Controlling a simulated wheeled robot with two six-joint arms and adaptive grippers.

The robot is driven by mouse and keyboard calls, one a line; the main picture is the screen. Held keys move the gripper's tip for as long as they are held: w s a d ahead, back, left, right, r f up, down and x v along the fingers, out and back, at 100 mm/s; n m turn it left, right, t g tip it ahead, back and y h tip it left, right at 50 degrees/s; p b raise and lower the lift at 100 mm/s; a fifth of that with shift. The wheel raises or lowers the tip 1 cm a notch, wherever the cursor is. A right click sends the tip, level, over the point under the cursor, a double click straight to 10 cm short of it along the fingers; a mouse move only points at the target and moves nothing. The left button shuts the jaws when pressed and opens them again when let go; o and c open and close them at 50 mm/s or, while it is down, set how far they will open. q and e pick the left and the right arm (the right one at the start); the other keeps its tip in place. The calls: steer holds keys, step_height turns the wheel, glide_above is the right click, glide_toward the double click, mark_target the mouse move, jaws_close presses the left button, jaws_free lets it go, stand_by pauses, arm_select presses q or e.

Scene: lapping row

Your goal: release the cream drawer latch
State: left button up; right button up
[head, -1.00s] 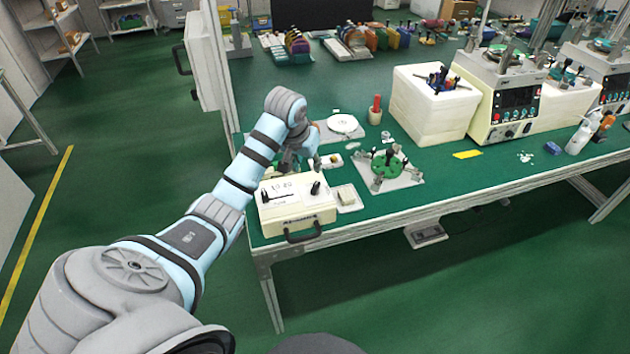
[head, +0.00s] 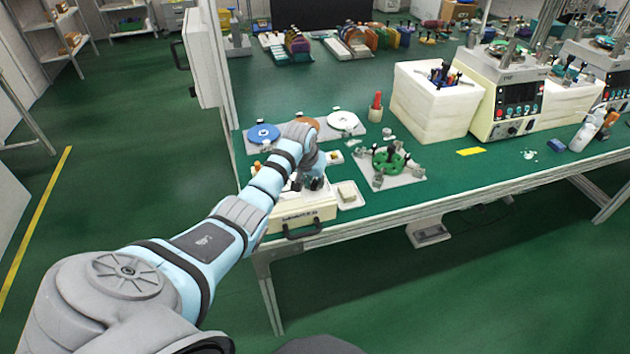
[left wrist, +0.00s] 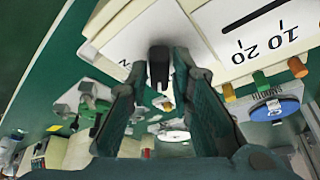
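The cream drawer box (head: 272,222) stands at the table's front left corner, with a dark handle on its front. Its top carries a printed scale with a slot, seen in the left wrist view (left wrist: 230,20). A black upright knob (left wrist: 158,66), apparently the latch, stands near the edge of that top. My left gripper (head: 312,184) is over the box's right part and hides much of its top. In the left wrist view my left gripper (left wrist: 155,75) is open, with the knob between its fingertips and gaps showing beside it. My right gripper is not in view.
Blue (head: 263,135), orange and white discs lie behind the box. A small tray (head: 349,195) sits close to its right, then a green round fixture (head: 388,163). The table front right is mostly clear.

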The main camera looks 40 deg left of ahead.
arm_select(q)
steer(key=shift+d, duration=0.1)
jaws_close()
